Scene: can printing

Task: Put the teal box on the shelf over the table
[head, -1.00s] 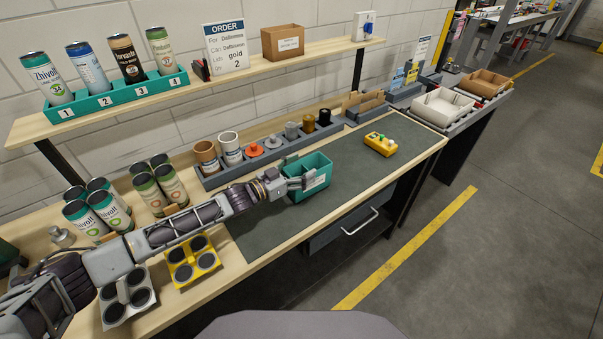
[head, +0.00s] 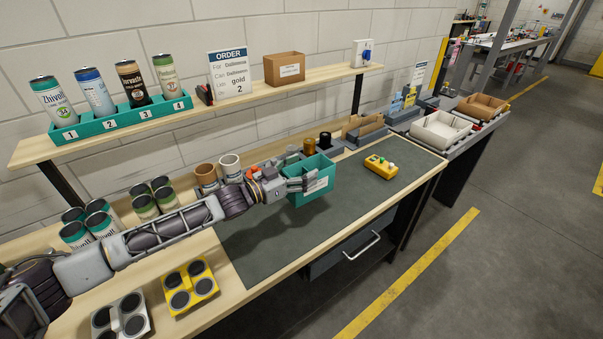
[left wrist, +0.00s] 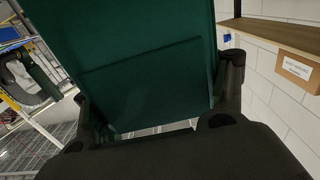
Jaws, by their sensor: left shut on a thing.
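The teal box (head: 312,190) has a white label on its front and is held above the dark mat in the head view. My left gripper (head: 297,185) is shut on its left side wall. In the left wrist view the teal box (left wrist: 150,70) fills the middle between the fingers of my left gripper (left wrist: 160,120). The wooden shelf (head: 225,95) runs along the wall over the table (head: 235,290), higher than the box. In the left wrist view the shelf (left wrist: 275,33) shows at the upper right. My right gripper is not in view.
On the shelf stand a teal can rack (head: 125,121), an order sign (head: 231,75), a cardboard box (head: 285,68) and a white device (head: 362,53). Bare shelf lies between cardboard box and device. A yellow button box (head: 381,166) sits on the mat; cans stand left.

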